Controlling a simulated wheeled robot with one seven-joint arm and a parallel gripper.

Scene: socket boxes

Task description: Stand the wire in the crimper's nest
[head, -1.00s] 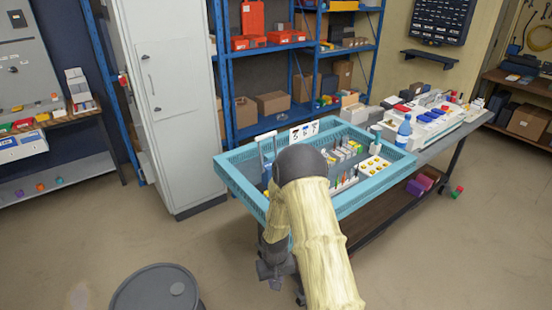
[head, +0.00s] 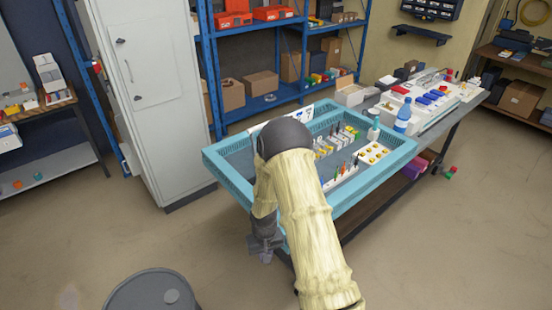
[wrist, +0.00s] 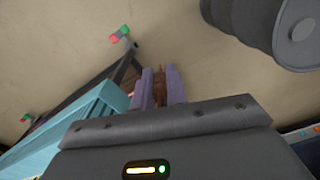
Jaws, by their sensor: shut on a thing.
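My gripper (wrist: 160,88) is shut on a thin brown piece, which I take for the wire (wrist: 159,84). It shows between the two purple-grey fingers in the wrist view, pointing away from the camera. In the head view my gripper (head: 265,248) hangs outside the near left side of the blue tray (head: 228,178), and the wire cannot be made out there. I cannot pick out the crimper or its nest; my arm covers part of the tray.
The tray stands on a workbench and holds a white block with yellow round pieces (head: 372,153) and rows of small parts. A blue bottle (head: 402,115) stands by its right side. A dark drum (head: 152,293) stands on the floor at lower left. Floor between is clear.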

